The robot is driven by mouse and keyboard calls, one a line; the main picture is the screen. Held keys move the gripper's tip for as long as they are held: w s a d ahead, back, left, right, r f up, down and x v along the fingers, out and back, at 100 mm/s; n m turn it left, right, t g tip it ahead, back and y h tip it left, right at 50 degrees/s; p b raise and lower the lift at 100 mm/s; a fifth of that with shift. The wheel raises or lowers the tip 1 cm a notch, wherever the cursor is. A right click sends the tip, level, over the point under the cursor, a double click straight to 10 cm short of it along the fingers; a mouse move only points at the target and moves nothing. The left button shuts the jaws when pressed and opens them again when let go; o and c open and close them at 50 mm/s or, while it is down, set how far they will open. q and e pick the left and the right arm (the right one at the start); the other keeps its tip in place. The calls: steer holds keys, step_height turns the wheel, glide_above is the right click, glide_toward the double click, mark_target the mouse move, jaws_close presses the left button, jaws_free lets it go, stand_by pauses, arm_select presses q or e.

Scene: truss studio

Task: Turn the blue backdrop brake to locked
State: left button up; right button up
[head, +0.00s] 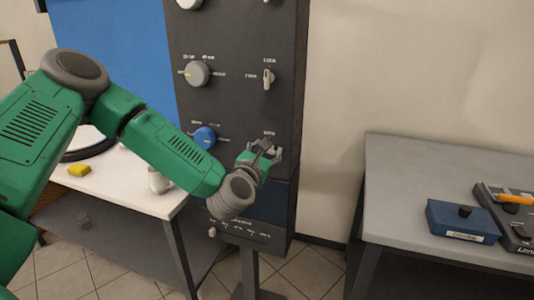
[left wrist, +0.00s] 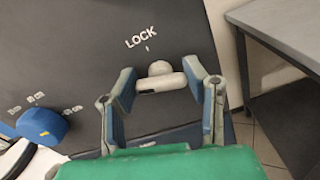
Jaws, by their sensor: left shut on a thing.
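The brake lever (left wrist: 160,83) is a pale grey-white handle on the dark panel, just below the printed word LOCK in the left wrist view. Its bar lies roughly crosswise, with a round hub above it. My left gripper (head: 268,150) is at the lower right of the panel in the head view, level with the blue knob (head: 204,137). Its two blue-padded fingers (left wrist: 161,80) are shut on the lever, one at each end of the bar. In the head view the gripper mostly hides the lever. The blue knob also shows in the left wrist view (left wrist: 43,126). My right gripper is not in view.
Above on the dark panel (head: 236,100) are a grey knob (head: 198,73) and another lever (head: 268,78). A white table (head: 120,190) stands at left before a blue backdrop (head: 115,60). A grey table (head: 415,165) at right holds a blue box (head: 462,221).

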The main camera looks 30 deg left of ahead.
arm_select(q)
steer(key=m, duration=0.2)
steer(key=m+b, duration=0.1)
steer(key=m, duration=0.1)
steer(key=shift+d+f+m, duration=0.1)
steer(key=shift+f+m, duration=0.1)
steer(key=shift+m, duration=0.1)
steer(key=m, duration=0.3)
steer(key=shift+m, duration=0.4)
steer(key=m, duration=0.4)
steer(key=shift+d+f, duration=0.1)
steer(key=shift+f, duration=0.05)
steer(key=shift+s+f+m, duration=0.1)
steer(key=shift+f+m, duration=0.1)
steer(key=shift+m, duration=1.2)
steer(key=o, duration=1.1)
steer(key=shift+o, duration=0.3)
steer(key=shift+r, duration=0.15)
